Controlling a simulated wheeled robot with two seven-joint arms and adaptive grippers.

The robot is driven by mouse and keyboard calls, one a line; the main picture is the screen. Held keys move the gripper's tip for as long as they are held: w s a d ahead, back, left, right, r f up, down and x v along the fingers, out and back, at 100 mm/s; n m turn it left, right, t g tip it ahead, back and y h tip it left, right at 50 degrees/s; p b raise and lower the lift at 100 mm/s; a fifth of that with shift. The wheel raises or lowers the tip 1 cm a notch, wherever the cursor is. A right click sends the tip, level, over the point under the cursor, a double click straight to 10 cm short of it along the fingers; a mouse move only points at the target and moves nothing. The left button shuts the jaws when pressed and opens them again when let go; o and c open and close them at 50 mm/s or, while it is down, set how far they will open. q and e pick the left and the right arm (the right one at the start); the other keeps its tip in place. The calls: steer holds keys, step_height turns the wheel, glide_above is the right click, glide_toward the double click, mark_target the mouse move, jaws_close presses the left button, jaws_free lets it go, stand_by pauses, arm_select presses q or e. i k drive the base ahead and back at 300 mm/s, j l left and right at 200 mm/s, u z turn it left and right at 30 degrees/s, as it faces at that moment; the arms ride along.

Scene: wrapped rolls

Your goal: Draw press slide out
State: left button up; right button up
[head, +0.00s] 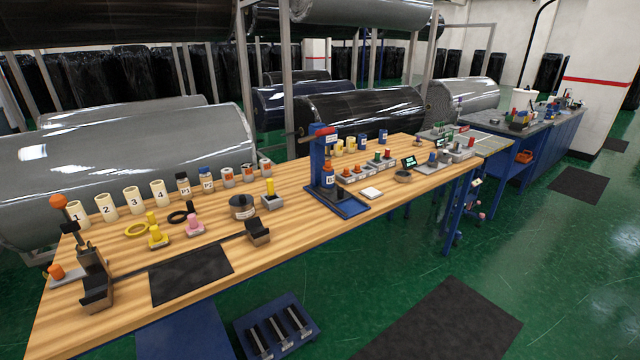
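The blue press (318,165) stands upright on the wooden workbench, right of the middle of the head view. It has a red part at the top and a blue base plate (350,207) at the bench's front edge. Neither of my grippers shows in the head view.
The wooden bench (200,255) holds numbered cream cups (132,200), a grey round pot (243,207), a black mat (192,275) and a lever stand (95,280). A blue rack (278,328) is below the front edge.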

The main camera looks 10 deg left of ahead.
mark_target(335, 195)
steer(key=i+l+u, duration=0.35)
steer(key=i, duration=0.15)
steer(key=i+l+u, duration=0.4)
steer(key=i, duration=0.1)
